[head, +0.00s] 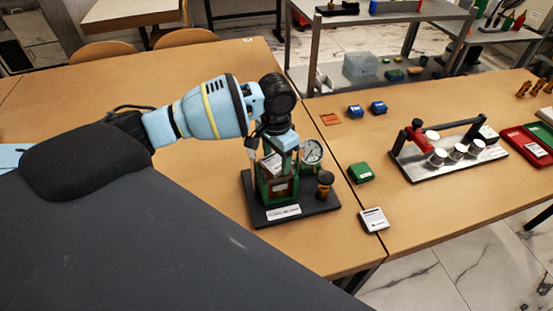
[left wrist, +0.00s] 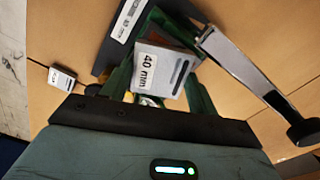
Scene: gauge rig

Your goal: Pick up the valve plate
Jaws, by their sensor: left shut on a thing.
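My left gripper (head: 277,150) points down over the gauge rig, whose black base (head: 295,212) stands on the wooden table. In the left wrist view a grey block labelled "40 mm" (left wrist: 158,70) sits between green uprights, in front of my palm. The left gripper is shut on this block; the contact itself is partly hidden. The block also shows inside the green frame in the head view (head: 271,164). I cannot tell whether it is the valve plate. My right gripper is not in view.
A round dial gauge (head: 312,151) and a black knob (head: 325,180) stand at the rig's right. A metal lever (left wrist: 240,58) lies close on the right in the wrist view. A green box (head: 360,173) and white device (head: 374,220) are nearby. A second rig (head: 450,160) stands farther right.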

